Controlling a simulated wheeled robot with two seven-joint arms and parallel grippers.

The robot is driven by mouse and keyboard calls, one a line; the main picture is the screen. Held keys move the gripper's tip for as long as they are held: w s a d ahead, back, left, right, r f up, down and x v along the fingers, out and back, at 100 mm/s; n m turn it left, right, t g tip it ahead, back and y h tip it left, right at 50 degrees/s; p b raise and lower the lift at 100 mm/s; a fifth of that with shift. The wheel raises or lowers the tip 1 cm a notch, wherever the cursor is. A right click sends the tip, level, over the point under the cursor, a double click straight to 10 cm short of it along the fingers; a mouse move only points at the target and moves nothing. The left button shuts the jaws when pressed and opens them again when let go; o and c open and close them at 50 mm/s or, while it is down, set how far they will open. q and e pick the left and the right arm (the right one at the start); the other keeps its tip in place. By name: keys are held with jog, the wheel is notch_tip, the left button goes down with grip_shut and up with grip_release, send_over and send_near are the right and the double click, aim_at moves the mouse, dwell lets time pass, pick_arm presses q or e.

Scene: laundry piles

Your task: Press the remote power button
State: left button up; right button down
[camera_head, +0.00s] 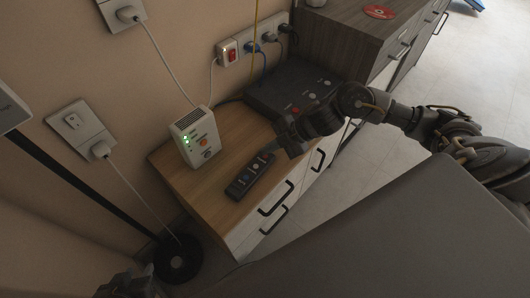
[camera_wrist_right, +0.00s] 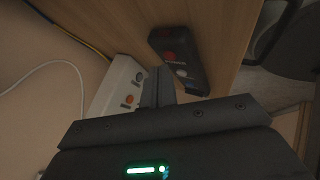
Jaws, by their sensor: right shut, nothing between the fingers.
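The black remote (camera_head: 246,182) lies flat on the wooden top of the small cabinet, near its front edge. In the right wrist view the remote (camera_wrist_right: 190,62) shows a red button (camera_wrist_right: 169,55) and lighter buttons beside it. My right gripper (camera_head: 275,148) comes in from the right, low by the remote's far end; its shut, empty fingers (camera_wrist_right: 160,88) point toward the remote. Whether the fingertips touch it I cannot tell. My left gripper (camera_head: 130,284) shows only as a dark part at the bottom left edge, and its jaws are not clear.
A white box (camera_head: 195,138) with green lights and an orange button stands left of the remote. A black device (camera_head: 290,88) with a red button is behind my right gripper. Cables run from the wall sockets. A lamp base (camera_head: 178,260) stands on the floor left of the cabinet.

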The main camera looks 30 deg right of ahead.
jog(key=shift+r, duration=0.25)
notch_tip(320, 180, up, 6)
jog(key=p, duration=0.6)
jog(key=shift+p, duration=0.4)
dwell(0.9)
